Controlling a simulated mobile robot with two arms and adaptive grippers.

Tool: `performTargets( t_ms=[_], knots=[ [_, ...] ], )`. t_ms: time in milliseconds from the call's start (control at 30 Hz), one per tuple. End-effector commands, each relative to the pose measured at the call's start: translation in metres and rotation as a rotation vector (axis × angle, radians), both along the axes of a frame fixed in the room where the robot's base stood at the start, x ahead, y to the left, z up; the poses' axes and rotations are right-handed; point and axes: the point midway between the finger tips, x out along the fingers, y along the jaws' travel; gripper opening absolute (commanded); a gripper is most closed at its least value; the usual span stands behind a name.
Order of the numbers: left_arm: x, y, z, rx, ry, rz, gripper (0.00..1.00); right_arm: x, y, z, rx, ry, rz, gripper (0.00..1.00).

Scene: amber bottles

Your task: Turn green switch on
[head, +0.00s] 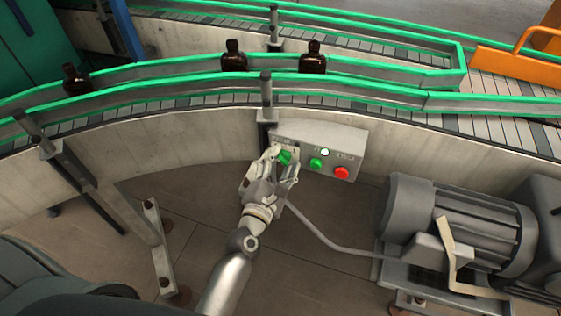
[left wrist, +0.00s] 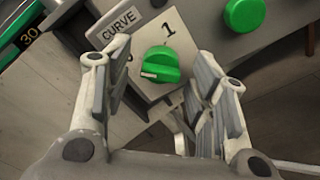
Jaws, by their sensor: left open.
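The green switch (head: 284,157) is a rotary knob on a light plate at the left of the grey control box (head: 334,140). In the left wrist view the green switch (left wrist: 160,64) lies between the open fingers, with a white mark at its lower left. My left gripper (head: 272,156) is open around the knob's sides, with no clear contact seen. My right gripper is not in view.
A green button (head: 316,163) and a red button (head: 341,173) sit right of the switch, below a lit lamp (head: 324,152). Amber bottles (head: 313,58) stand on the conveyor (head: 190,101) behind. A grey motor (head: 455,222) stands at the right.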

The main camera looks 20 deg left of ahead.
Motion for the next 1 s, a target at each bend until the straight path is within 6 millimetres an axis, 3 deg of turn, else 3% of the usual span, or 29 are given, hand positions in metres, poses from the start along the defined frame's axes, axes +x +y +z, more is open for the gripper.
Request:
performTargets(
  t_ms=[233, 600, 1000],
  knots=[
    [0.0004, 0.0001, -0.0005, 0.000, 0.001, 0.000, 0.52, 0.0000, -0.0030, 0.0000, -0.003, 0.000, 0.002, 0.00],
    [0.0002, 0.0001, -0.0005, 0.000, 0.001, 0.000, 0.06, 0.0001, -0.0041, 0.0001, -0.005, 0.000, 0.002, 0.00],
    [0.0002, 0.0001, 0.0008, 0.089, -0.001, -0.001, 0.06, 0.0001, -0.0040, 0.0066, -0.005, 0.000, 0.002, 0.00]
  ],
)
